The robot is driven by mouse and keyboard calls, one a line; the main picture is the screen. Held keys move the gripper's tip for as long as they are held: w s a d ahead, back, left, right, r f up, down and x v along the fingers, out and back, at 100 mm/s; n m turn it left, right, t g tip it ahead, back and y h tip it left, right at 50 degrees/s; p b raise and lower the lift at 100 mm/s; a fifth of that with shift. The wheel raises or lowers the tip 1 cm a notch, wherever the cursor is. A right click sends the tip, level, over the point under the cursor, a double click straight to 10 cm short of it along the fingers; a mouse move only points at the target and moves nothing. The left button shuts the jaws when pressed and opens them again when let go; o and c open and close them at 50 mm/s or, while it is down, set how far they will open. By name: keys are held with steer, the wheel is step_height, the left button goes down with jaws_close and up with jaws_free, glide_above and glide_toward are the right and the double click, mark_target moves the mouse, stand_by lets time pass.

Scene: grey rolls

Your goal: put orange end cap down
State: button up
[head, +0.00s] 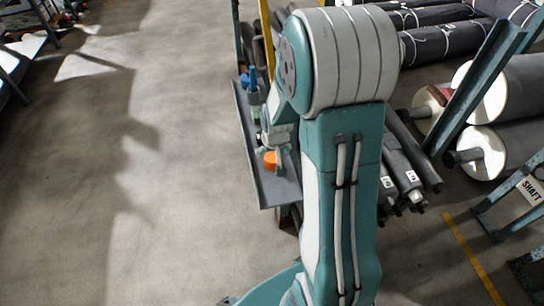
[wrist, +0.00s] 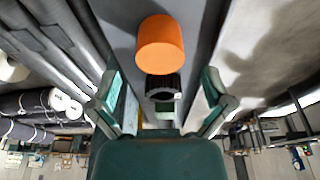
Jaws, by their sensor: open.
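The orange end cap (wrist: 160,45) sits on a narrow grey shelf (wrist: 190,15) in the wrist view, ahead of my gripper. In the head view the orange end cap (head: 270,160) is on the grey shelf (head: 277,191), near its front end and partly hidden by my arm. My gripper (wrist: 162,92) is open, its two teal fingers spread apart to either side, with nothing between the tips touching the cap. A dark ring-shaped piece (wrist: 163,87) lies just beside the cap, nearer my gripper.
A blue-topped item (head: 252,78) stands farther back on the shelf. Dark rolls (head: 405,165) lie right of the shelf, with large grey rolls (head: 515,85) beyond. Open concrete floor (head: 150,180) lies to the left.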

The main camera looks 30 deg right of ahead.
steer(key=s+a+r+n+t, duration=0.1)
steer(key=s+a+r, duration=0.3)
steer(key=r, duration=0.5)
steer(key=s+a+r+n+t, duration=0.1)
steer(key=s+a+r, duration=0.25)
steer(key=r, duration=0.55)
steer(key=s+a+r, duration=0.2)
steer(key=s, duration=0.3)
steer(key=s+a+r+n+t, duration=0.1)
steer(key=s+a+r, duration=0.2)
steer(key=s, duration=0.3)
steer(key=shift+r+y, duration=0.35)
steer(key=shift+y, duration=0.05)
